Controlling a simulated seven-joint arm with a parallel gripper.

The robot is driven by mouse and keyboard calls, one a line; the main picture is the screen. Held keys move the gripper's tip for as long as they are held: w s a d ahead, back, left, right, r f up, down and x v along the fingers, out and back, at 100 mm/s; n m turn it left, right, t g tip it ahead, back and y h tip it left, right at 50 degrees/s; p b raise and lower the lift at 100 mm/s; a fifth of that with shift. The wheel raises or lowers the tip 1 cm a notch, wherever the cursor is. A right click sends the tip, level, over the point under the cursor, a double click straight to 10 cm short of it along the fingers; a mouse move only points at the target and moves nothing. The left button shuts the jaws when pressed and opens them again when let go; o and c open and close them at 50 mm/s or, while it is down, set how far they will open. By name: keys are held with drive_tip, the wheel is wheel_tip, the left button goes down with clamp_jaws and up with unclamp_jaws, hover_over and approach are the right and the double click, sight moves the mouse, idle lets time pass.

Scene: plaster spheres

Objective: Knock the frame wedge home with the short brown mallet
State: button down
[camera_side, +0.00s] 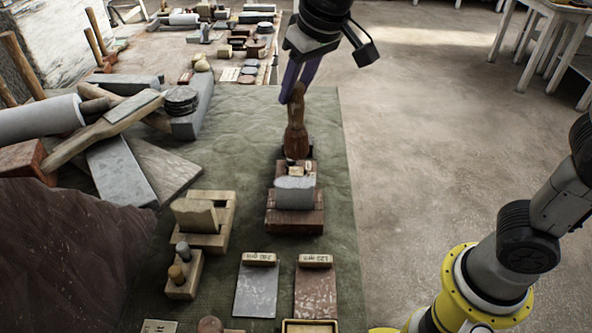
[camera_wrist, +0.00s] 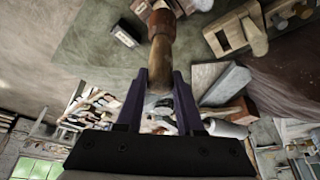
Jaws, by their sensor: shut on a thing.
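My gripper (camera_side: 297,88) has purple fingers shut on the handle of a short brown mallet (camera_side: 295,138). The mallet hangs roughly upright, its thicker end down. In the wrist view the mallet (camera_wrist: 160,52) runs up from between the fingers (camera_wrist: 160,82). Its lower end is just above or at the back end of a red-brown wooden frame (camera_side: 294,220) that holds a grey rounded piece (camera_side: 295,194). Small pale wooden pieces (camera_side: 300,170) sit at that end; I cannot tell which is the wedge. I cannot tell whether the mallet touches them.
A pale wooden block with a wedge-shaped piece (camera_side: 203,222) stands to the left, with a small pegged block (camera_side: 184,276) in front. Two labelled plates (camera_side: 256,291) (camera_side: 316,292) lie nearer. Stone slabs and tools crowd the left. The green cloth (camera_side: 235,150) is bare left of the mallet.

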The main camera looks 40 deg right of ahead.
drive_tip(key=shift+r, duration=2.5)
